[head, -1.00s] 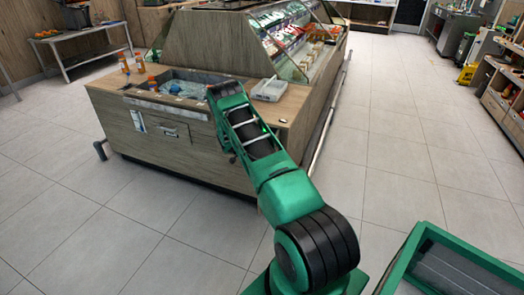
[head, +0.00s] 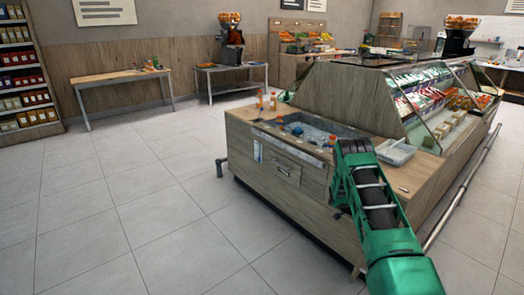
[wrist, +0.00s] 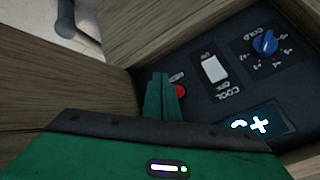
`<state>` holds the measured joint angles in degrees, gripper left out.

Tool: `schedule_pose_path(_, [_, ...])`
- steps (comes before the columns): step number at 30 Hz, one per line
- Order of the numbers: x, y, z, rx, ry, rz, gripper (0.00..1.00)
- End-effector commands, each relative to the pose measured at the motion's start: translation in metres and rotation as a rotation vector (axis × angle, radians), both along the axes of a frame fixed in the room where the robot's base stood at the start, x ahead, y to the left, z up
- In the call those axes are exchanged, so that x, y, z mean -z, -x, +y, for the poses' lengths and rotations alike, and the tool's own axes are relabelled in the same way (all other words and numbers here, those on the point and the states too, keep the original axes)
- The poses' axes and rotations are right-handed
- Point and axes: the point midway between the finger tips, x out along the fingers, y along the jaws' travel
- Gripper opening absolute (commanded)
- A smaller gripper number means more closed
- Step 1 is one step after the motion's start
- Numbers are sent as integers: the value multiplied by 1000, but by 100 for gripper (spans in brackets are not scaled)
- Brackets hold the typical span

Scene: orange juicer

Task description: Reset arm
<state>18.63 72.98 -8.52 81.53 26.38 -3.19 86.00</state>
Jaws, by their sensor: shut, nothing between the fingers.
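My arm (head: 375,205) is green and black and reaches forward to the wooden counter (head: 300,205) in the head view. It is bent down at its far end, in front of the counter's face. My gripper (wrist: 164,97) shows in the wrist view with its green fingers together and nothing between them. Its fingertips are in front of a dark control panel (wrist: 225,98), close to a red button (wrist: 179,90) that they partly cover. I cannot tell whether they touch it. The gripper's fingers are hidden in the head view.
The panel has a white switch (wrist: 215,68), a blue knob (wrist: 264,43) and a lit display (wrist: 250,124), with wooden walls around it. Orange-capped bottles (head: 272,101) and a clear tray (head: 396,151) are on the counter. Open floor (head: 110,220) lies left.

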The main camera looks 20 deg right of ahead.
Motion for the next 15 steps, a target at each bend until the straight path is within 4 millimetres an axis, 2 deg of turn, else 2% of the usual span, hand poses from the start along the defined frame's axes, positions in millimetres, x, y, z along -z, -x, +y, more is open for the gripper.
schedule_pose_path(2, [-3, 0, 0, -1, -1, 2, 0])
schedule_pose_path(5, [-18, 0, 2, -10, -4, 17, 0])
schedule_pose_path(8, [-48, 2, 6, -31, -14, 52, 0])
schedule_pose_path(15, [-140, 23, 29, -110, -59, 172, 0])
